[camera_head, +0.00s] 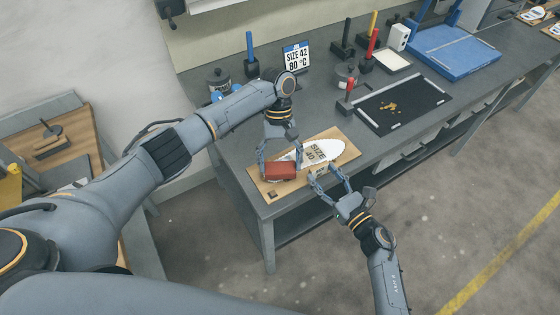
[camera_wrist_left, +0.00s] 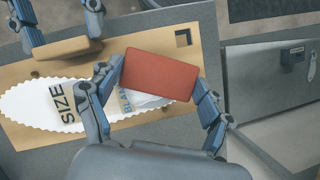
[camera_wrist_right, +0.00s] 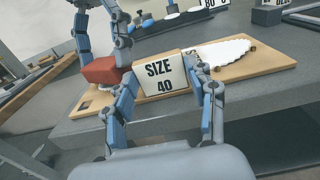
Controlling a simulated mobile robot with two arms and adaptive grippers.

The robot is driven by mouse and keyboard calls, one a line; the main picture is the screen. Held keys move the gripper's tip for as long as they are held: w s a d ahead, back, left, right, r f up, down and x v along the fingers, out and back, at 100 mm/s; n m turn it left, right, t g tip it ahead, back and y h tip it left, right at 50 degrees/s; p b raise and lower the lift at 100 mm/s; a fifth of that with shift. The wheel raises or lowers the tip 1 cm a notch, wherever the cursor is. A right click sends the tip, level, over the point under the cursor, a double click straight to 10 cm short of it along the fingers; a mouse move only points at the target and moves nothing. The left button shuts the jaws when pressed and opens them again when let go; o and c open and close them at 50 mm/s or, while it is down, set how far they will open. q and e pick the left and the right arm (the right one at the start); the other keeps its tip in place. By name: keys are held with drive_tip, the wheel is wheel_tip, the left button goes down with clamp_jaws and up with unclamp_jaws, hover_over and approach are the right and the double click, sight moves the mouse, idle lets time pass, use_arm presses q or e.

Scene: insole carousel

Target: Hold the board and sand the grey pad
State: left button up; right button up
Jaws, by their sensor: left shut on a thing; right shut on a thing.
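A wooden board (camera_head: 265,184) lies flat near the front edge of the grey bench, with a white scalloped insole shape (camera_head: 336,147) on it. My left gripper (camera_head: 280,166) is shut on a red block (camera_head: 281,172) over the board's left part; the block also shows in the left wrist view (camera_wrist_left: 160,75). The red block covers part of the insole; I cannot clearly make out a grey pad.
A black mat (camera_head: 405,108) with yellow scraps lies right of the board. Behind stand a sign reading SIZE 42, 80 °C (camera_head: 297,57), several upright handled tools and a blue tray (camera_head: 455,50). The bench's front edge runs just before the board.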

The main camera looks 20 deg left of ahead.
use_arm(q)
drive_tip(key=shift+f, duration=0.25)
drive_tip(key=shift+w+a, duration=0.25)
drive_tip(key=shift+w, duration=0.4)
drive_tip(key=shift+w+a, duration=0.25)
drive_tip(key=shift+w, duration=0.45)
drive_tip(key=shift+w+a, duration=0.25)
drive_tip(key=shift+w, duration=0.4)
idle(1.2)
wheel_tip(320, 180, up, 7)
idle(0.7)
idle(0.4)
use_arm(e)
drive_tip(key=o, duration=1.4)
drive_tip(key=shift+d, duration=0.1)
drive_tip(key=v, duration=1.2)
